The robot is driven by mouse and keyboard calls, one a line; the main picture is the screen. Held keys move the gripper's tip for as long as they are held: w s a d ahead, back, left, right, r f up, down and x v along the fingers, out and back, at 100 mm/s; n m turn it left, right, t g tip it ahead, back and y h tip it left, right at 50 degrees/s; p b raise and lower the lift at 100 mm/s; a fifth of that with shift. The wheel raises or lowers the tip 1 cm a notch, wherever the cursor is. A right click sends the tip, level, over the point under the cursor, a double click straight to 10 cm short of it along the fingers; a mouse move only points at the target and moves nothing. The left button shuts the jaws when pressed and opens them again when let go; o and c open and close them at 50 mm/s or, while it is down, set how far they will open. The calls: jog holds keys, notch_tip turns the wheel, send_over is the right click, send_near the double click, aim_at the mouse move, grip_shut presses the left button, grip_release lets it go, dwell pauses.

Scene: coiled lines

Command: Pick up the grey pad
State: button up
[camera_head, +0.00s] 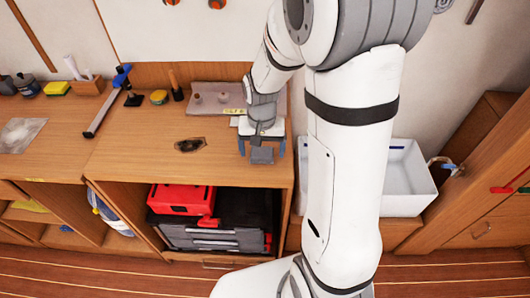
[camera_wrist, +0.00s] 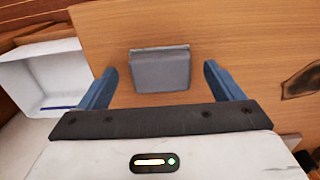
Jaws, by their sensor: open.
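The grey pad (camera_wrist: 160,72) is a small flat square lying on the wooden counter. In the wrist view it sits ahead of my gripper (camera_wrist: 165,85), between the lines of its two blue fingers and apart from both. My gripper is open and empty. In the head view the grey pad (camera_head: 262,156) shows just below my gripper (camera_head: 262,148), close to the counter's front right part. I cannot tell the exact height of the fingers above the counter.
A dark patch (camera_head: 190,145) lies on the counter to the left. A grey tray (camera_head: 205,98) stands behind. A white basin (camera_head: 405,185) is to the right, beyond the counter's edge. Red and black toolboxes (camera_head: 180,199) sit on the shelf below.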

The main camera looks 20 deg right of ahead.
aim_at(263, 152)
jog(key=shift+f, duration=0.35)
jog(key=shift+c, duration=0.2)
jog(key=c, duration=1)
notch_tip(263, 152, up, 10)
jog(key=shift+r, duration=0.1)
jog(key=o, duration=0.4)
jog(key=shift+c, duration=1.7)
